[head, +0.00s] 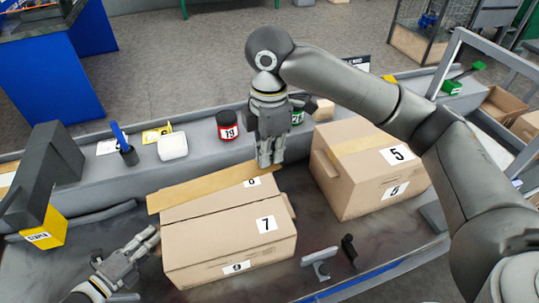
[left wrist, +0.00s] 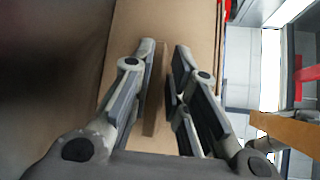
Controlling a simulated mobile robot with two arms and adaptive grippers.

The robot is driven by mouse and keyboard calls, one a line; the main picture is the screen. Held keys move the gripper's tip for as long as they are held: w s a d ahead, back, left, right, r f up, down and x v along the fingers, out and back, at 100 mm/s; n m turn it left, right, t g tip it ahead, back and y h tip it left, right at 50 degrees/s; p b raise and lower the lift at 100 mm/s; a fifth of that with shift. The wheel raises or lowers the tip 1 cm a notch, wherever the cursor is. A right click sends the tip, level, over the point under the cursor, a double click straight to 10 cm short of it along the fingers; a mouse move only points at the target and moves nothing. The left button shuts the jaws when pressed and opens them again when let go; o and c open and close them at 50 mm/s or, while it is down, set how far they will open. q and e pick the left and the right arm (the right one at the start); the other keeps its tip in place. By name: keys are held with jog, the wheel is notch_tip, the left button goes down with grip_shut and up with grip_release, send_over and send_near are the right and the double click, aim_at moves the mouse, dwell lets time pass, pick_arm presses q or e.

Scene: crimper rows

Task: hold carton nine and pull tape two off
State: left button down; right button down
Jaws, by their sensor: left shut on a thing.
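Carton nine (head: 190,250) is a brown box with a 9 on its front and a 7 on its top. My left gripper (head: 150,240) is at its left side; in the left wrist view its fingers (left wrist: 165,85) are shut on a thin cardboard edge (left wrist: 155,100) of the carton. A yellow-brown tape strip (head: 200,190) lies off the top seam, over the far part of the carton, its left end sticking out past the box. My right gripper (head: 265,162) points down with its fingers close together on the strip's right end. No number shows on the tape.
A second carton (head: 365,165) marked 5 stands to the right, tape along its top. Two small dark and grey tools (head: 320,262) lie right of carton nine. A shelf behind holds a red jar (head: 228,125) and a white tub (head: 172,147). A dark and yellow stapler-like thing (head: 45,230) stands left.

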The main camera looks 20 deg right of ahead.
pick_arm(q)
jog(key=shift+a+f, duration=0.15)
pick_arm(e)
jog(key=shift+r, duration=1.5)
pick_arm(q)
jog(key=c, duration=1.3)
grip_release()
jog(key=v, duration=1.2)
